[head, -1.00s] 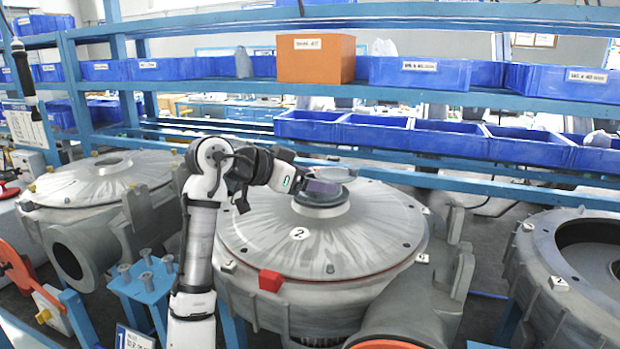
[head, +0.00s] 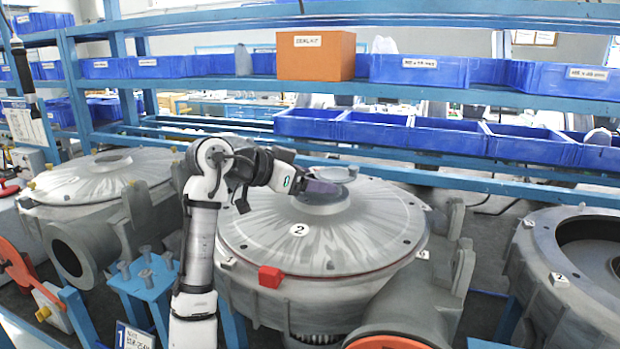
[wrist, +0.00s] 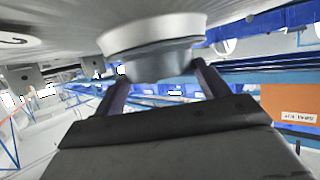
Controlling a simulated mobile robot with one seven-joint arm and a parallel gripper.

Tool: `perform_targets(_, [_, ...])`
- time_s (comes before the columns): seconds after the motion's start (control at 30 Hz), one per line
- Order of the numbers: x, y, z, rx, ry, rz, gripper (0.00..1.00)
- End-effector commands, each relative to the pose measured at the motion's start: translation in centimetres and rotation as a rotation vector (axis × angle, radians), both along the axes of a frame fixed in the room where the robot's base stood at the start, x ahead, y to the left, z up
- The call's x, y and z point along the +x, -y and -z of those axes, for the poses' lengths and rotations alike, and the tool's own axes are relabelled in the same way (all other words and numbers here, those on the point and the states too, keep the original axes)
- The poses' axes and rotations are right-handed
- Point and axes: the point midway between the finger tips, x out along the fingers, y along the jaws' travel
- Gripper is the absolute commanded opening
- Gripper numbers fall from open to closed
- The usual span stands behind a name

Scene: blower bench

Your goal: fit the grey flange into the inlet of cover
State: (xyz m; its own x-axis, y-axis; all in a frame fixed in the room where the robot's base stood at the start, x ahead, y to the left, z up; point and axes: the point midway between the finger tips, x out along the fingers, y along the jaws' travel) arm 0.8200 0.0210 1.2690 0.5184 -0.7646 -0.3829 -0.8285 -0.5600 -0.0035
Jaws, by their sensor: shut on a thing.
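The grey flange (wrist: 152,42) fills the upper middle of the wrist view, with a wide rim and a narrower collar. My gripper (wrist: 163,85) is shut on its collar, one dark finger on each side. In the head view my gripper (head: 322,187) is over the raised centre of the cover (head: 265,232), marked 2. A pale disc edge, seemingly the flange (head: 337,173), shows just behind the fingers. The inlet opening is hidden by the gripper and flange. I cannot tell whether the flange touches the cover.
A red block (head: 270,277) sits at the cover's front rim. Another blower housing (head: 100,185) stands left and an open one (head: 575,255) right. A small blue stand (head: 146,280) with bolts is at front left. Behind are blue bins (head: 435,140) and an orange box (head: 316,56).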

Motion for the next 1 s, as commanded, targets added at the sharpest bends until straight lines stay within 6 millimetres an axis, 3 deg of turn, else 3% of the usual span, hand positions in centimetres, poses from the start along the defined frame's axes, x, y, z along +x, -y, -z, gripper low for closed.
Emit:
perform_targets(0.13, [0.0, 0.0, -0.1, 0.0, 0.001, 0.0, 0.44])
perform_targets(0.17, [0.0, 0.0, -0.1, 0.0, 0.001, 0.0, 0.77])
perform_targets(0.33, [0.0, 0.0, -0.1, 0.0, 0.001, 0.0, 0.99])
perform_targets(0.7, [-0.3, -0.5, -0.1, -0.001, 0.001, -0.001, 0.99])
perform_targets(1.0, [-3.3, -4.9, -2.2, 0.0, 0.004, -0.003, 0.99])
